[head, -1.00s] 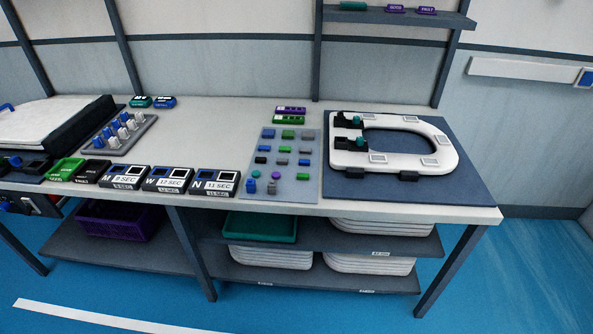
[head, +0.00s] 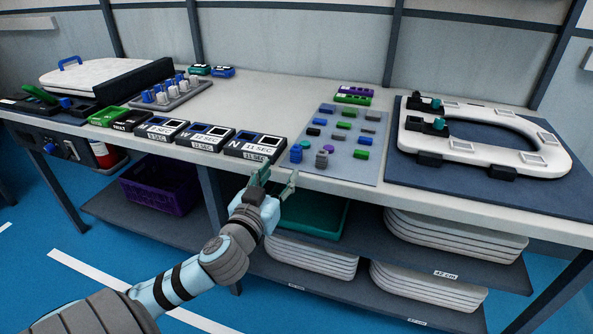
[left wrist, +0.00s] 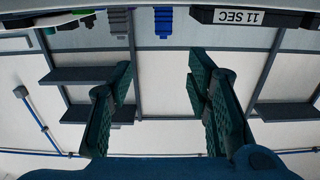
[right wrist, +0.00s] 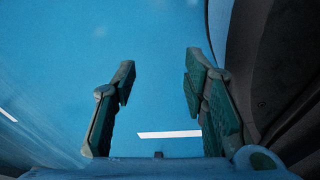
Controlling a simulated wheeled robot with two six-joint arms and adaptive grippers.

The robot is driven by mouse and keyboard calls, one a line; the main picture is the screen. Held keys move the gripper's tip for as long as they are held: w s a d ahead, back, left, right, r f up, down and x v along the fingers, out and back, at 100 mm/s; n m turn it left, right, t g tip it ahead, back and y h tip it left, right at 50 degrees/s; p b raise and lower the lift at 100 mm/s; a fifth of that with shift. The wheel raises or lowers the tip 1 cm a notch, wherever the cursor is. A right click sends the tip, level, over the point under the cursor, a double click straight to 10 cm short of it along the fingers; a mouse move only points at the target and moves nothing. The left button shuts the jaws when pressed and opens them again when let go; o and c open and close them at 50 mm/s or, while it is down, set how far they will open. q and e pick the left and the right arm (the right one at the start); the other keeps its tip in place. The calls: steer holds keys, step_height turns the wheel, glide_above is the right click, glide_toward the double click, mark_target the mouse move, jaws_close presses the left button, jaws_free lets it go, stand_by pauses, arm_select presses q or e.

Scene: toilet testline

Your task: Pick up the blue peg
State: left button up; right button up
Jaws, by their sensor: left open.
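The blue peg (head: 296,153) stands upright at the front left corner of the grey parts board (head: 350,168), beside a grey ribbed peg (head: 321,159). My left gripper (head: 275,181) is open and empty, just in front of the table's front edge, below and to the left of the blue peg. In the left wrist view the blue peg (left wrist: 163,20) shows upside down at the top, beyond the gap between the open fingers (left wrist: 161,78). My right gripper (right wrist: 160,80) shows only in its wrist view, open and empty over blue floor.
The black 11 SEC box (head: 255,146) sits just left of the board. Several small coloured blocks lie on the board. A toilet seat (head: 480,150) lies on a dark mat at the right. A shelf below holds a green tray (head: 318,217) and stacked white seats.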

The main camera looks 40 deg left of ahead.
mark_target(295, 150)
arm_select(q)
steer(key=b+x, duration=0.1)
steer(key=x, duration=0.3)
steer(key=b+x, duration=0.1)
steer(key=x, duration=0.3)
steer(key=f+b+x, duration=0.1)
steer(key=x, duration=0.4)
steer(key=shift+s+a, duration=0.1)
steer(key=shift+a, duration=0.2)
steer(key=shift+s, duration=0.1)
steer(key=shift+c, duration=1.2)
jaws_close()
arm_select(e)
steer(key=w+a+f+t, duration=0.1)
steer(key=w+a, duration=0.2)
steer(key=w, duration=0.3)
steer(key=shift+f+m+y, duration=0.2)
steer(key=shift+m+y, duration=0.1)
steer(key=shift+m, duration=0.1)
